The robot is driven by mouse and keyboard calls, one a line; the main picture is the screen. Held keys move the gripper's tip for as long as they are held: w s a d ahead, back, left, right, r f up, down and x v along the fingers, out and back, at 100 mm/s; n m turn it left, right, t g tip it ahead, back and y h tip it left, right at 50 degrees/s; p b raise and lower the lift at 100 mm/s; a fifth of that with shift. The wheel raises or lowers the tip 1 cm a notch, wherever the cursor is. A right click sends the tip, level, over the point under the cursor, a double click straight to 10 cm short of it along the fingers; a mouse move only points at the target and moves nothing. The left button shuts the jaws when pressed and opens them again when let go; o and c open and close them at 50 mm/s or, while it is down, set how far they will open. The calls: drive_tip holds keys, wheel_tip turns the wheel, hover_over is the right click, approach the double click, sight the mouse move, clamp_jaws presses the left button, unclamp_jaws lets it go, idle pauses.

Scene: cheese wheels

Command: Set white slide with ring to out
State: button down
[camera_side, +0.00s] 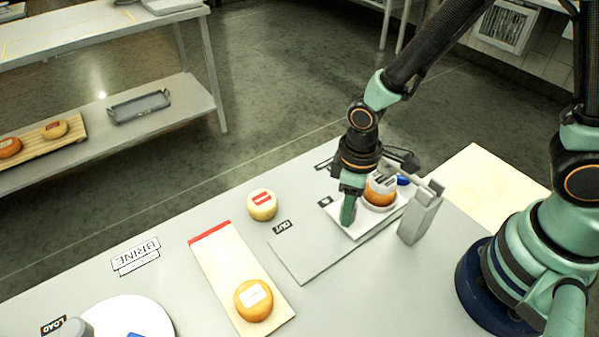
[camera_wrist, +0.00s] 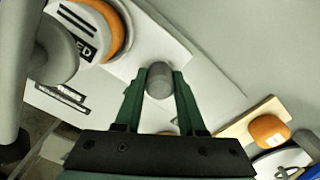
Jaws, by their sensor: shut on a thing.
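The white slide (camera_side: 368,219) lies on a flat grey track (camera_side: 305,262), toward the end away from the OUT label (camera_side: 282,227). An orange cheese wheel (camera_side: 379,196) with a pale top sits on the slide, beside a grey upright post (camera_side: 420,216). My gripper (camera_side: 348,218) points down at the slide's near-left part. In the wrist view, my gripper (camera_wrist: 160,88) is shut on a round grey knob (camera_wrist: 160,76) above the white slide (camera_wrist: 180,55). The orange cheese (camera_wrist: 112,32) shows at the upper left there. I cannot make out a separate ring.
A pale cheese with a red label (camera_side: 262,205) stands near the OUT label. A wooden board (camera_side: 215,256) with a red end holds an orange cheese (camera_side: 253,300). A white round plate (camera_side: 150,312) is at the lower left. The track's left part is clear.

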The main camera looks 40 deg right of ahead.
idle(0.8)
drive_tip(key=a, duration=1.1)
drive_tip(key=shift+a, duration=0.35)
drive_tip(key=c, duration=0.5)
unclamp_jaws()
drive_tip(key=shift+d+r, duration=0.1)
wheel_tip(320, 180, up, 12)
